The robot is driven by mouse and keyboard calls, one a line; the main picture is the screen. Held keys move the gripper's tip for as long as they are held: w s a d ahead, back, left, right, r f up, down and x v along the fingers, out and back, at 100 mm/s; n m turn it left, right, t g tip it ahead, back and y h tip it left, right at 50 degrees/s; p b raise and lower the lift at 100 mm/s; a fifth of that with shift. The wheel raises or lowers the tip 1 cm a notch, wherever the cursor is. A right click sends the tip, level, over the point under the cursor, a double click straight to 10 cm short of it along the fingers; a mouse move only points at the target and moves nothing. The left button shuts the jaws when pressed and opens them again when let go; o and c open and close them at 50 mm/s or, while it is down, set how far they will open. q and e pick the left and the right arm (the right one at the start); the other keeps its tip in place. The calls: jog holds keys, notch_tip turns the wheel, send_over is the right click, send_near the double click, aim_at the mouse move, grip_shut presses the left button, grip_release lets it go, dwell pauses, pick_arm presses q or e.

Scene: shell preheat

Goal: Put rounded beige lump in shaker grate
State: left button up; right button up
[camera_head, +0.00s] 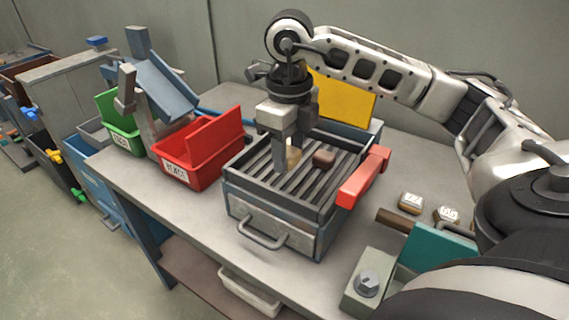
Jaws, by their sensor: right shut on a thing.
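The rounded beige lump (293,156) is between the fingers of my right gripper (288,158), partly hidden by the near finger. My right gripper points down over the shaker grate (262,185), a metal box with dark parallel bars on top. The gripper is shut on the lump and holds it at or just above the bars; I cannot tell whether it touches them. A brown lump (324,158) rests on the bars to the right of the gripper. My left gripper does not show.
A red bin (203,160) and a green bin (118,125) stand left of the grate. A red block (362,178) is on the grate's right side. Two small labelled blocks (411,202) and a teal panel (438,250) are at the right. A yellow panel (343,98) stands behind.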

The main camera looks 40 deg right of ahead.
aim_at(284, 180)
jog(key=shift+w+d+f, duration=0.2)
jog(key=shift+w+f, duration=0.2)
jog(key=shift+f, duration=0.15)
jog(key=shift+w+d+f, duration=0.15)
jog(key=shift+w+f, duration=0.25)
jog(key=shift+f, duration=0.1)
jog(key=f, duration=0.2)
jog(key=f+p, duration=0.1)
jog(key=shift+w+d+f, duration=0.1)
jog(key=shift+w, duration=0.15)
jog(key=shift+f, duration=0.2)
jog(key=shift+f, duration=0.2)
jog(key=o, duration=0.7)
notch_tip(284, 180, up, 12)
jog(key=shift+r, duration=0.25)
